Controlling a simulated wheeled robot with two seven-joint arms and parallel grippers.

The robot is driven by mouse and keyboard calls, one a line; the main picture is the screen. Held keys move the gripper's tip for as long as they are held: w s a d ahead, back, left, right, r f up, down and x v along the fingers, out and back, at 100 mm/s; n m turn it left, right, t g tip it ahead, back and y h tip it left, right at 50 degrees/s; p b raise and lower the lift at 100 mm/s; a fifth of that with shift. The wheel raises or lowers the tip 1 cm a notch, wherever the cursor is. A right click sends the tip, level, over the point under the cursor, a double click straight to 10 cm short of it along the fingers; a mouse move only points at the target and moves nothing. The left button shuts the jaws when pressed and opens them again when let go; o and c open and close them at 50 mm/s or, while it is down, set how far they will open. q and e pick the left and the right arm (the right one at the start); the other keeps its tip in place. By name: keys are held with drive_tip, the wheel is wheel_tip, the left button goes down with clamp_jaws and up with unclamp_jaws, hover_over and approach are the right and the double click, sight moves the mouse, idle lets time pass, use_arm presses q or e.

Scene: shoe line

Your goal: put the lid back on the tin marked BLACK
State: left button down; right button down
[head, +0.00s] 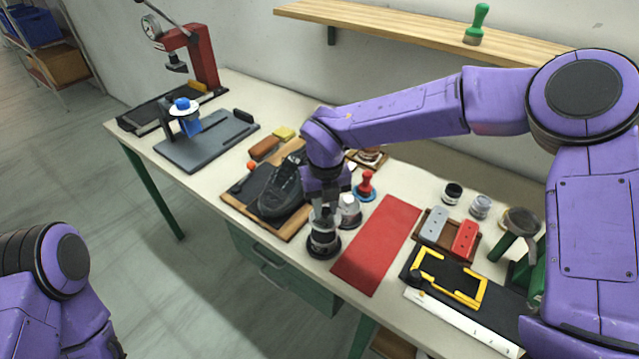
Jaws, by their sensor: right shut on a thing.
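My right gripper (322,228) points straight down near the front edge of the bench, left of the red mat. It is shut on a small round thing, which looks like the lid; the fingers hide most of it. A dark round tin (323,250) with a pale band is directly below the fingers. I cannot read its marking, nor tell whether the lid touches it. My left gripper is out of view; only part of the left arm shows at lower left.
A clear jar (349,212) and a red-handled tool (365,187) stand close behind the gripper. A dark shoe (282,190) lies on a wooden board to the left. The red mat (378,243) is bare. Two small jars (453,193) (480,206) stand farther right.

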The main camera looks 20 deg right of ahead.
sight(324, 218)
drive_tip(key=shift+w+m, duration=0.25)
drive_tip(key=shift+m, duration=0.15)
drive_tip(key=shift+s+f+b, duration=0.25)
drive_tip(key=shift+f+b, duration=0.25)
drive_tip(key=shift+b, duration=0.15)
wheel_tip(324, 218, down, 4)
drive_tip(key=b, duration=0.3)
drive_tip(key=shift+w, duration=0.15)
drive_tip(key=shift+f+b, duration=0.4)
drive_tip(key=shift+f, duration=0.15)
drive_tip(key=shift+f, duration=0.15)
idle(0.8)
